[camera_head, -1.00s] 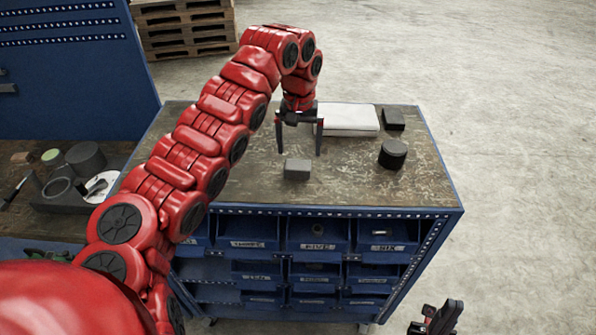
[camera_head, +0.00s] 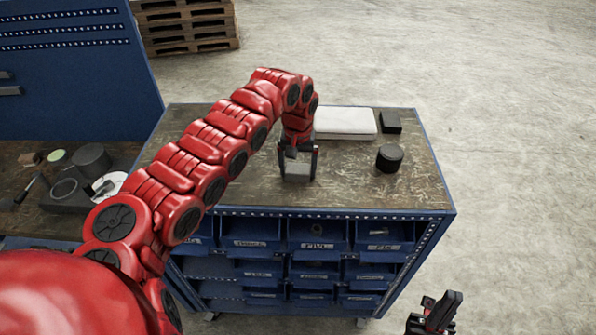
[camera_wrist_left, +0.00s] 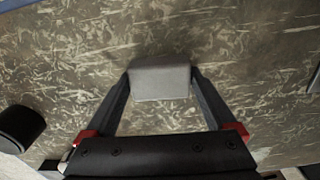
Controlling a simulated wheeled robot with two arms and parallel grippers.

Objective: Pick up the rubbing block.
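The rubbing block is a small grey block (camera_head: 297,171) on the worn top of the blue workbench (camera_head: 240,190), near its front edge. It also shows in the left wrist view (camera_wrist_left: 160,80). My left gripper (camera_head: 298,172) points down over the block, with one finger on each side. In the left wrist view the fingers (camera_wrist_left: 162,85) lie against the block's two sides, with no clear gap. The block appears to rest on the bench top. My right gripper (camera_head: 437,310) is at the bottom right, off the bench; its opening is unclear.
A white flat case (camera_head: 345,122) and a dark square block (camera_head: 391,122) lie behind the block. A black cylinder (camera_head: 390,157) stands to the right, also in the left wrist view (camera_wrist_left: 18,128). Blue bins (camera_head: 318,235) fill the bench front.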

